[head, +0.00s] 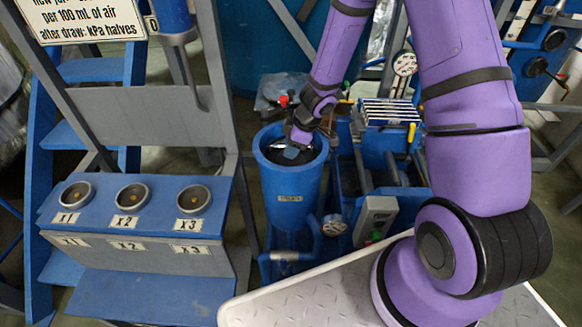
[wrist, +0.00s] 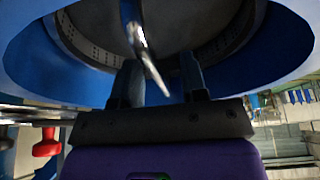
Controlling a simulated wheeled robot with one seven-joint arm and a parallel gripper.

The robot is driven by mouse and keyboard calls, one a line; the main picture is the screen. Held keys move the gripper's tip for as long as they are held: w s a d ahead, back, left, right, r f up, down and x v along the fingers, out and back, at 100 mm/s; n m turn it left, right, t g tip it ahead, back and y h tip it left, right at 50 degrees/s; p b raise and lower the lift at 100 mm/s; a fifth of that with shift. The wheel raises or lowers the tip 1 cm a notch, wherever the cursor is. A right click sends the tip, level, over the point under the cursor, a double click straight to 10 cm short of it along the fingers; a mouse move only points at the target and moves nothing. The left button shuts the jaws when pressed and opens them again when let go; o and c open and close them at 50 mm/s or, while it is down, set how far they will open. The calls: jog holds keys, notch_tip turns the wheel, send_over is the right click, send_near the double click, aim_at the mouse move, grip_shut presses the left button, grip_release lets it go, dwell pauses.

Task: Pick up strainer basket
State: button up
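The strainer basket (wrist: 92,47) sits inside a blue cylindrical housing (head: 290,195) with an open top; its perforated grey wall shows in the wrist view. A thin shiny metal handle (wrist: 146,52) rises from the basket and passes between my fingers. My gripper (wrist: 160,68) is open around this handle, with a gap between the two dark fingers. In the head view my gripper (head: 293,150) reaches down into the housing's mouth from above and hides most of the basket.
A blue stand with three round sockets (head: 131,197) marked X1, X2 and X3 is at the left. A gauge (head: 334,225) and a grey switch box (head: 375,218) stand close right of the housing. A red knob (wrist: 47,143) is beside the gripper.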

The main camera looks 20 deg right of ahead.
jog(key=shift+f, duration=0.25)
dwell(0.3)
grip_shut()
dwell(1.3)
